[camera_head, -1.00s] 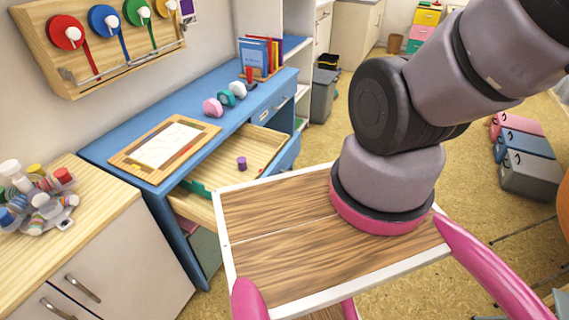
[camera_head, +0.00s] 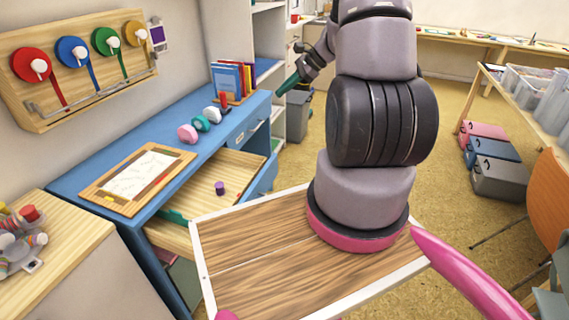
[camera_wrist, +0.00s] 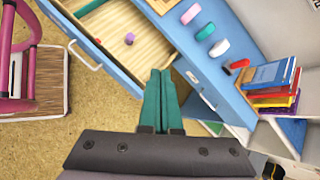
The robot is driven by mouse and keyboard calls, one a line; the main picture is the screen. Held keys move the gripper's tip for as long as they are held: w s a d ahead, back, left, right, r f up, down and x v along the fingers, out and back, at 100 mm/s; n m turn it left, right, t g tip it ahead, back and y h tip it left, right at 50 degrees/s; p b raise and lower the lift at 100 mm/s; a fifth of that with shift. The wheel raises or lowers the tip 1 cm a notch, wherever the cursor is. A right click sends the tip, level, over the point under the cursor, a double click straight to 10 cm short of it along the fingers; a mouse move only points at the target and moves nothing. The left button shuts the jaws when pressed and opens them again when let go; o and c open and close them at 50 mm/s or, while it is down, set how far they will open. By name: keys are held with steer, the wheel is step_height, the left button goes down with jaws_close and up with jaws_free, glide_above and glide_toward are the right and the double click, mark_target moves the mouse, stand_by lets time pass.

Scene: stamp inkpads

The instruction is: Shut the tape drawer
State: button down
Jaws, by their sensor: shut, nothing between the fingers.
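The open drawer (camera_head: 205,200) of the blue desk (camera_head: 75,180) is pulled out and has a pale wooden inside and a blue front. A small purple roll (camera_head: 220,188) lies in it. In the wrist view the drawer's blue front (camera_wrist: 72,28) carries a white handle (camera_wrist: 86,56), and the purple roll (camera_wrist: 130,39) shows inside. My gripper (camera_head: 281,91) has teal fingers, which are shut and empty. It is beyond the desk's right end in the head view. In the wrist view my gripper (camera_wrist: 160,73) is beside the open drawer, apart from its handle.
A second desk drawer (camera_head: 243,132) is shut. Coloured rolls (camera_head: 201,123), a framed sheet (camera_head: 140,173) and books (camera_head: 229,82) are on the desktop. A grey bin (camera_head: 297,115) stands beyond the desk. The floor (camera_head: 400,195) to the right is largely clear.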

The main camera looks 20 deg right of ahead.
mark_target(239, 152)
steer(key=s+d+f+m+t, duration=0.1)
steer(key=d+f+m, duration=0.2)
steer(key=f, duration=0.6)
steer(key=s+d+f+m+h, duration=0.1)
steer(key=d+f+m, duration=0.25)
steer(key=f, duration=0.55)
steer(key=s+d+f+m+t, duration=0.15)
steer(key=d+f, duration=0.25)
steer(key=f, duration=0.4)
steer(key=a+r+x, duration=0.1)
steer(key=x, duration=1.2)
steer(key=shift+w+r+m, duration=0.2)
steer(key=shift+w+m, duration=0.1)
steer(key=shift+w, duration=0.1)
steer(key=shift+a+g, duration=0.15)
steer(key=shift+g, duration=0.1)
steer(key=w+a, duration=1.4)
steer(key=shift+w+a, duration=0.35)
